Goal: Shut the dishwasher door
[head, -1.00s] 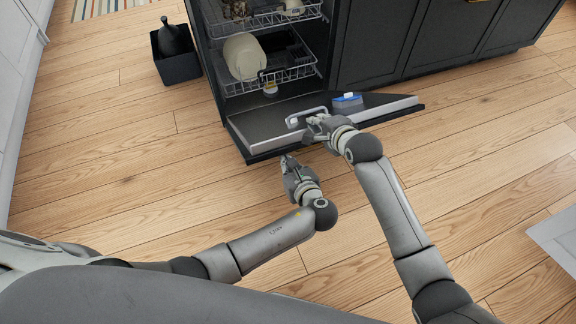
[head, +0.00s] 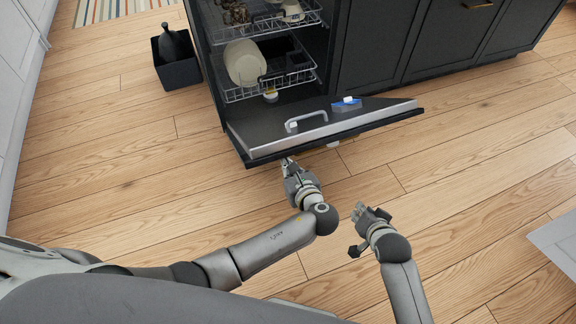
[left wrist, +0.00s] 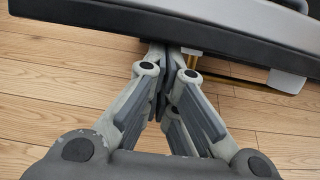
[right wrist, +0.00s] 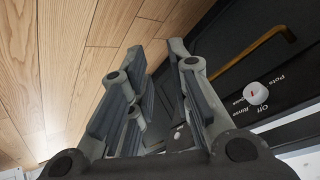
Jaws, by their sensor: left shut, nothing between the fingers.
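The dark dishwasher door (head: 375,113) hangs open and low in front of the dishwasher, its inner face up. In the left wrist view its edge (left wrist: 205,22) crosses the top. My left gripper (head: 287,162) is shut and empty at the door's front edge, and its fingertips (left wrist: 167,50) reach to that edge; I cannot tell if they touch. My right gripper (head: 366,210) is open and empty, apart from the door, nearer to me and to the right. The right wrist view shows its spread fingers (right wrist: 157,52), the door's brass handle (right wrist: 262,48) and a white dial (right wrist: 256,94).
The lower rack (head: 290,79) holds a pale dish (head: 245,63) inside the dishwasher. A grey bracket (head: 305,121) and a blue-and-white item (head: 346,104) are on the door's inner face. A black bin (head: 178,74) stands left. Dark cabinets (head: 400,45) stand right. Wood floor is clear in front.

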